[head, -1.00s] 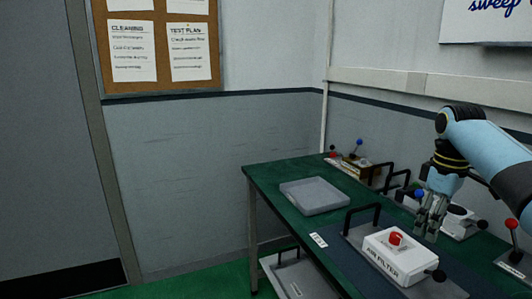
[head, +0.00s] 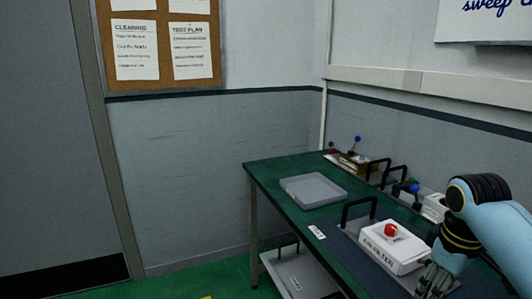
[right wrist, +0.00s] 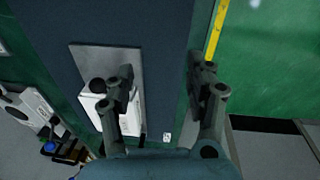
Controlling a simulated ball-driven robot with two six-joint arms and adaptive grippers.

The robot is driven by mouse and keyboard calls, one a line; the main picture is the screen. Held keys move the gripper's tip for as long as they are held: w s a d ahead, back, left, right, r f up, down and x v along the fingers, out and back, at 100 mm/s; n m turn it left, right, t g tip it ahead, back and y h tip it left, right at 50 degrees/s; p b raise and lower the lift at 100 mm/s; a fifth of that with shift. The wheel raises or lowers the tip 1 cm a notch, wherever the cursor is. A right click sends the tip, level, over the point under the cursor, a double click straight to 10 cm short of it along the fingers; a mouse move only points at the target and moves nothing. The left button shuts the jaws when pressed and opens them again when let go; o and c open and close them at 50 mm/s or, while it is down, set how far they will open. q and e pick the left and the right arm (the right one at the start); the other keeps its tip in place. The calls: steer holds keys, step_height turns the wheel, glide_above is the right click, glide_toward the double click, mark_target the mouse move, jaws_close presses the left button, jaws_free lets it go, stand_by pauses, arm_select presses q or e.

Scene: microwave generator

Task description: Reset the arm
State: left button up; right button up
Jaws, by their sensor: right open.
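My right arm comes in from the right in the head view. Its gripper (head: 434,282) hangs low at the front edge of the green bench (head: 270,178), just right of the white air filter box with a red button (head: 390,247). In the right wrist view the fingers of the right gripper (right wrist: 163,85) are spread apart with nothing between them. The white box (right wrist: 104,113) shows there partly behind the left finger, on a grey plate over a dark mat (right wrist: 150,30). My left gripper is not in view.
A grey tray (head: 313,190) lies on the bench. Lever devices (head: 352,160) stand along the back. A shelf tray (head: 292,272) sits below. A pinboard (head: 160,45) hangs on the wall. Open green floor (right wrist: 270,60) shows beside the bench edge in the right wrist view.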

steer(key=s+a+r+m+t, duration=0.1)
steer(key=s+a+r+m, duration=0.15)
steer(key=s, duration=0.95)
steer(key=s+a+r+m+t, duration=0.2)
steer(key=s+a, duration=0.1)
steer(key=s, duration=1)
step_height(320, 180, down, 38)
steer(key=s+d+g+b, duration=0.2)
steer(key=b, duration=0.9)
steer(key=s+f+b, duration=0.4)
steer(key=s+f, duration=0.5)
steer(key=f, duration=0.3)
steer(key=s+d+f+g+b, duration=0.1)
steer(key=s+f+b, duration=0.4)
steer(key=s+f, duration=0.4)
step_height(320, 180, down, 4)
steer(key=shift+s+r, duration=0.1)
steer(key=shift+s, duration=0.1)
